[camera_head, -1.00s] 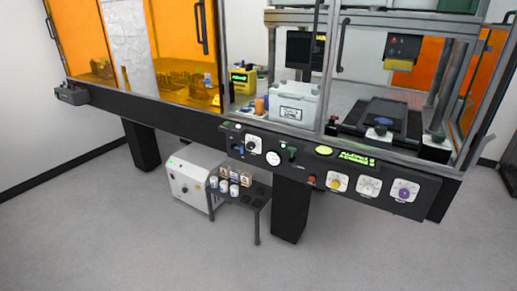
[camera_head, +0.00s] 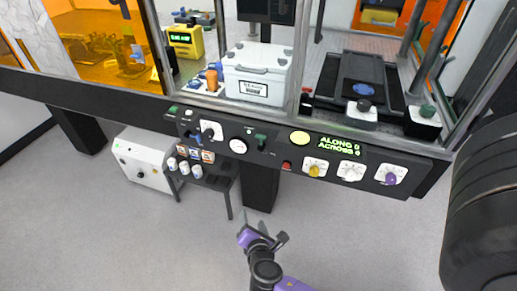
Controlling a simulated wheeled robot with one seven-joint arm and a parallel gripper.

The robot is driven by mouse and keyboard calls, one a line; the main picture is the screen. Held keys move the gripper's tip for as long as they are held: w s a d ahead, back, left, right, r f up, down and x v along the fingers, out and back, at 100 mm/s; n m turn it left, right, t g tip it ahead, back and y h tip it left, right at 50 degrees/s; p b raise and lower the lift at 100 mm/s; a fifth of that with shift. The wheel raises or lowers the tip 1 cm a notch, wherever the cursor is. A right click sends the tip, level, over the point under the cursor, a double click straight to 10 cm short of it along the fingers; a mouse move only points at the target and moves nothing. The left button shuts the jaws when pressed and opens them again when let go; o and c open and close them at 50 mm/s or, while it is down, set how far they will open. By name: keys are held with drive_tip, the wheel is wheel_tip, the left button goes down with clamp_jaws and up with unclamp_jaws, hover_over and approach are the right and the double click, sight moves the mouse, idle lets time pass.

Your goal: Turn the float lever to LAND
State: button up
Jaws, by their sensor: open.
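A small green-handled lever (camera_head: 261,139) stands on the black front panel (camera_head: 225,151), right of a round white dial (camera_head: 238,146). It looks like the float lever, but its labels are too small to read, so I cannot tell its setting. My gripper (camera_head: 264,236) is at the bottom middle, open and empty. It is below the panel in the picture and apart from the lever.
A green display (camera_head: 340,145) reads ALONG and ACROSS. Yellow (camera_head: 315,169) and purple (camera_head: 391,178) knobs and a red button (camera_head: 287,165) sit to the right. A small shelf (camera_head: 216,178) with white jars stands below the panel. Floor in front is clear.

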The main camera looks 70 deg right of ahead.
drive_tip(key=w+d+r+n+g+h+p, duration=0.1)
drive_tip(key=w+d+r+n+g+h, duration=0.1)
drive_tip(key=w+d+r+h, duration=0.4)
drive_tip(key=g+h+p, duration=0.1)
drive_tip(key=g, duration=0.3)
approach(260, 137)
drive_tip(key=d, duration=0.1)
drive_tip(key=shift+n, duration=0.4)
drive_tip(key=shift+w+d+f+p, duration=0.1)
drive_tip(key=shift+d+p, duration=0.2)
drive_tip(key=shift+d, duration=1.55)
drive_tip(key=shift+w+d+f+p, duration=0.1)
drive_tip(key=shift+d+p, duration=0.2)
drive_tip(key=shift+d, duration=1.55)
clamp_jaws()
drive_tip(key=shift+s, duration=0.1)
